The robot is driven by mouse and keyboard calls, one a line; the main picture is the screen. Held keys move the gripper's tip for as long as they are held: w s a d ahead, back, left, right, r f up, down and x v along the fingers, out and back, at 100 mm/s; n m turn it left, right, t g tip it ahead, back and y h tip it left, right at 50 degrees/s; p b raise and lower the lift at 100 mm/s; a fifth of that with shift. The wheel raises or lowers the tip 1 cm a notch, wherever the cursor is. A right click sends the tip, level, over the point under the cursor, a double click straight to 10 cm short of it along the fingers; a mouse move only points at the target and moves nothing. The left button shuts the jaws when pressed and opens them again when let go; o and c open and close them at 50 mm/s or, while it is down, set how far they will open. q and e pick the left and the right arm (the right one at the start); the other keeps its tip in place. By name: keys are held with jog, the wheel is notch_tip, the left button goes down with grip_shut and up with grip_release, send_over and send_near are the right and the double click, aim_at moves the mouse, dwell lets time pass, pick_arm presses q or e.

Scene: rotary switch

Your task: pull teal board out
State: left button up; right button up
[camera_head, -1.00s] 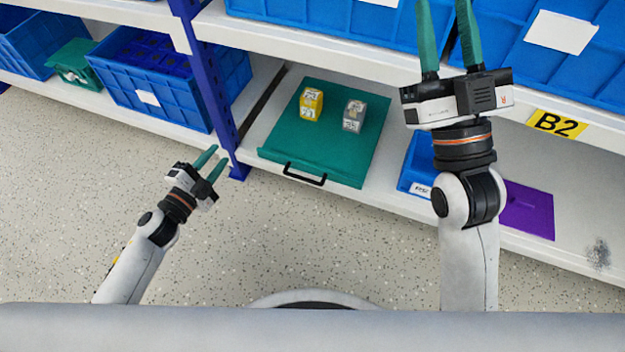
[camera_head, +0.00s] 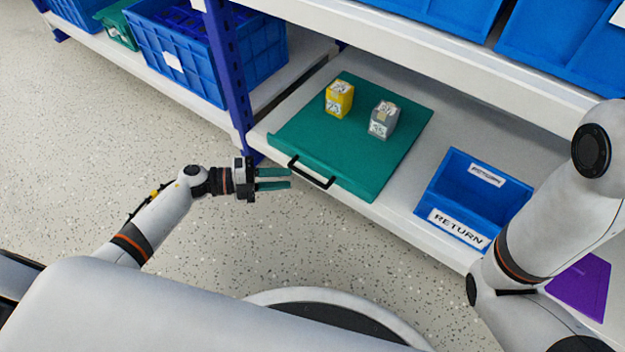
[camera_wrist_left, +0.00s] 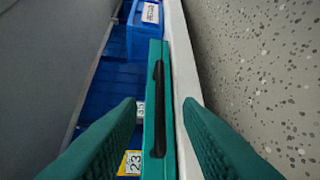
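The teal board (camera_head: 345,150) lies flat on the lower shelf, its front edge at the shelf's front. A black handle (camera_head: 311,173) is fixed to that front edge. A yellow box (camera_head: 339,98) and a grey box (camera_head: 383,120) stand on the board. My left gripper (camera_head: 290,179) is open and empty, its fingertips just left of the handle. In the left wrist view the handle (camera_wrist_left: 158,108) lies ahead between the two spread fingers, apart from both. My right arm comes in at the right edge, and its gripper is out of view.
A blue bin marked RETURN (camera_head: 466,205) stands right of the board, with a purple sheet (camera_head: 582,284) further right. A blue shelf post (camera_head: 232,80) rises left of the board. The upper shelf edge (camera_head: 420,55) overhangs behind. Speckled floor in front is clear.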

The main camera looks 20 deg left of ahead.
aim_at(310, 176)
pick_arm(q)
jog(key=shift+b+x, duration=1.35)
jog(key=shift+x, duration=2.45)
jog(key=shift+c, duration=0.4)
grip_shut()
